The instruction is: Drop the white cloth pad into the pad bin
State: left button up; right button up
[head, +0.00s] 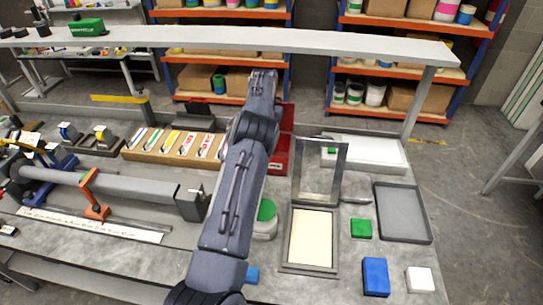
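A small white square pad (420,279) lies flat on the bench at the front right, right of a blue block. A red open container (281,153) stands at the middle of the bench, partly hidden behind my dark arm. It may be the pad bin; I see no label that settles it. My arm rises from the bottom edge, left of centre, and reaches up across the bench. I cannot make out any gripper fingers at its far end. No second arm shows.
A blue block (375,276), a green block (361,228), a grey tray (402,213) and a cream framed panel (312,238) lie near the pad. A clear hinged-looking frame (319,170) stands behind the panel. A long shelf (330,42) spans above the bench's back.

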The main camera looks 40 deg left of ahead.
pick_arm(q)
jog(key=shift+f, duration=0.5)
jog(key=o, duration=1.1)
jog(key=shift+s, duration=0.1)
